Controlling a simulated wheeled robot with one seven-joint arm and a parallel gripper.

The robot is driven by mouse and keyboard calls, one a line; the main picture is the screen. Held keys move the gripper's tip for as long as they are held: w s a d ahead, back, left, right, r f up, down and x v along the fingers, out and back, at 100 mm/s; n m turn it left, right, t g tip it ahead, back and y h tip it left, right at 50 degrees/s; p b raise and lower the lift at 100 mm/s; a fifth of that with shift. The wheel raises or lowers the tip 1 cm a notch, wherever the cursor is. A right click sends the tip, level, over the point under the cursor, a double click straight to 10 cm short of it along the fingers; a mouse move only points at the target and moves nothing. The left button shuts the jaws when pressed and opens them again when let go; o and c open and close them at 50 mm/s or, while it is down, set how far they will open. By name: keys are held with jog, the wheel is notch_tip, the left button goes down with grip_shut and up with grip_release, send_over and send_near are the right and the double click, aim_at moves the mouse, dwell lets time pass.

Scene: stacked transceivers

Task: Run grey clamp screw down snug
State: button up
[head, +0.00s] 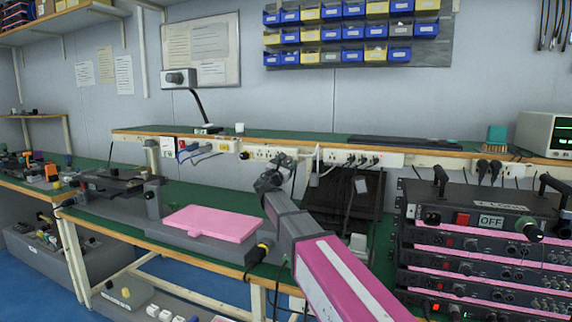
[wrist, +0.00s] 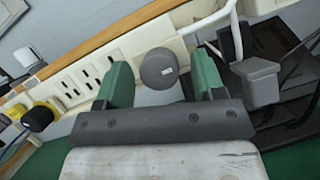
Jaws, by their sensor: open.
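My gripper (wrist: 162,78) is open, with one green finger on each side of the knob. Gaps show between the knob and both fingers, and I cannot tell how deep it sits between them. In the head view my gripper (head: 272,178) is at the end of the pink and grey arm, near the bench's rear outlet strip. The knob cannot be made out clearly there.
A white outlet strip (wrist: 85,85) runs behind the fingers. A grey block with a cable (wrist: 258,80) is close to the right finger. In the head view a pink case (head: 212,222) lies left of my arm, and stacked transceivers (head: 480,255) stand at right.

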jog(key=c, duration=0.9)
jog(key=shift+c, duration=0.2)
jog(key=shift+m+g+h, duration=0.3)
jog(key=shift+m, duration=0.3)
